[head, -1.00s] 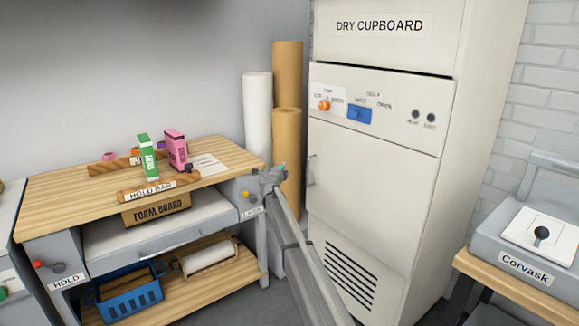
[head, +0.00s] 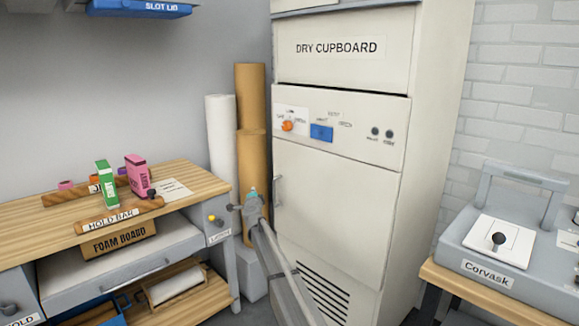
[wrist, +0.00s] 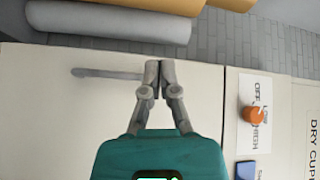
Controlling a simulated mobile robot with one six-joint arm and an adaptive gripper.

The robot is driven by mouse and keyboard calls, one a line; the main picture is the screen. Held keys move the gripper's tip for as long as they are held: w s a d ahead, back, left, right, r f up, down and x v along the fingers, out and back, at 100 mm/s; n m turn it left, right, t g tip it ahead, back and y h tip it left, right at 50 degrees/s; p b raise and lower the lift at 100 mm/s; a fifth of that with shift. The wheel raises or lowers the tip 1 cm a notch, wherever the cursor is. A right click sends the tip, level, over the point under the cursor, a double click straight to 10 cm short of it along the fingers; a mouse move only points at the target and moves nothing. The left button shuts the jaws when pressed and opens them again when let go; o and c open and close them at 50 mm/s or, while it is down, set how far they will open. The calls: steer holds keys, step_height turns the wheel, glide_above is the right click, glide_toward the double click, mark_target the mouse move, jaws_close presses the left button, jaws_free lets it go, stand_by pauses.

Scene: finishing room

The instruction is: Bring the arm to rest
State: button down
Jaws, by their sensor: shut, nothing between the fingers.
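My gripper (head: 251,194) is in front of the left edge of the cream dry cupboard (head: 335,185) in the head view, near the cupboard's door handle (head: 278,191). In the wrist view my gripper (wrist: 159,64) has its two fingertips together with nothing between them. The pale cupboard front (wrist: 60,130) lies behind it there.
An orange knob (head: 287,126) and a blue switch (head: 321,132) sit on the cupboard panel. Paper rolls (head: 221,140) stand left of the cupboard. A wooden bench (head: 200,186) is at left, a grey Corvask machine (head: 540,275) at right.

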steer(key=s+d+f+n+g+h, duration=0.1)
steer(key=s+d+f+n+g, duration=0.5)
steer(key=s+d, duration=0.85)
steer(key=s+d+f+n+g, duration=0.3)
steer(key=s+d+f+g, duration=0.35)
steer(key=s, duration=1.55)
steer(key=s+d+f+n+g+h, duration=0.1)
steer(key=s+d+f+n+g, duration=0.5)
steer(key=s+d, duration=0.85)
steer(key=s+a+r+p, duration=0.1)
steer(key=s+r+p, duration=0.1)
steer(key=r+p, duration=1.1)
steer(key=s+a+r+m+p, duration=0.1)
steer(key=s+r+p, duration=0.1)
steer(key=r+p, duration=1.1)
steer(key=shift+s+a+r+p, duration=0.15)
steer(key=shift+a+r+p, duration=0.2)
steer(key=shift+p, duration=0.5)
